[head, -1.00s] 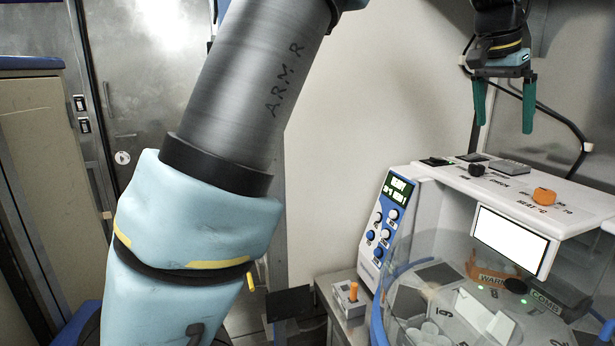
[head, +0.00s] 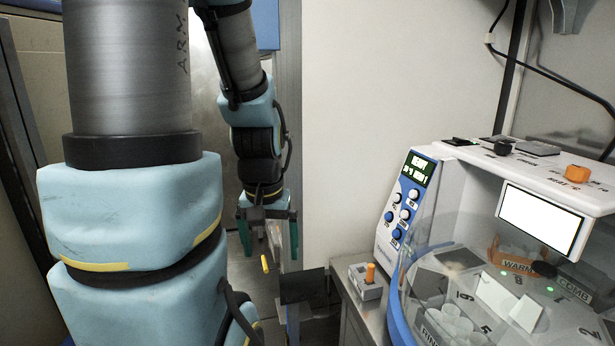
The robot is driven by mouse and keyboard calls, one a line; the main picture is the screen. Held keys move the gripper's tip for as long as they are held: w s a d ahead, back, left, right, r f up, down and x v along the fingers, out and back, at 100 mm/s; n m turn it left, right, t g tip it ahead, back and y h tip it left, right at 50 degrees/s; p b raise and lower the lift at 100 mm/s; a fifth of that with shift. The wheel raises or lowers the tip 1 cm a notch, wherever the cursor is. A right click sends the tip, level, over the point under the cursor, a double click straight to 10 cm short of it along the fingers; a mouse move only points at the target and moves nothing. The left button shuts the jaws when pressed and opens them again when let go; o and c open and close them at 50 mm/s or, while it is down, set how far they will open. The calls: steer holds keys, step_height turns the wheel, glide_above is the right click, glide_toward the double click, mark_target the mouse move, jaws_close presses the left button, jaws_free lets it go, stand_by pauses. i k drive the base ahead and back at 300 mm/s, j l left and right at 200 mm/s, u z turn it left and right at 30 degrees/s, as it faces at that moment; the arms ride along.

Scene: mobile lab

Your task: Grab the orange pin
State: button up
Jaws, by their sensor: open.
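The orange pin (head: 370,272) stands upright in a small grey block (head: 366,289) at the lower middle right of the head view. The block sits on a narrow metal stand beside the white machine. My gripper (head: 268,236) hangs with its green fingers pointing down. It is open and nothing shows between its fingers. It is left of the pin and appears higher in the picture, with a clear gap between them. How far apart they are in depth I cannot tell.
A white machine with a blue control panel (head: 408,203) and a round clear bowl (head: 455,262) stands right of the pin. An orange knob (head: 577,174) is on its top. A dark flat panel (head: 303,286) is left of the stand. The wall above the pin is clear.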

mark_target(370, 272)
steer(key=i+j+z, duration=0.1)
steer(key=z, duration=0.7)
steer(key=j+z, duration=0.35)
steer(key=j, duration=0.3)
steer(key=j+z, duration=0.35)
steer(key=j, duration=0.3)
steer(key=i+j, duration=0.1)
steer(key=j, duration=0.7)
steer(key=i+j, duration=0.15)
steer(key=j, duration=0.25)
steer(key=z, duration=0.05)
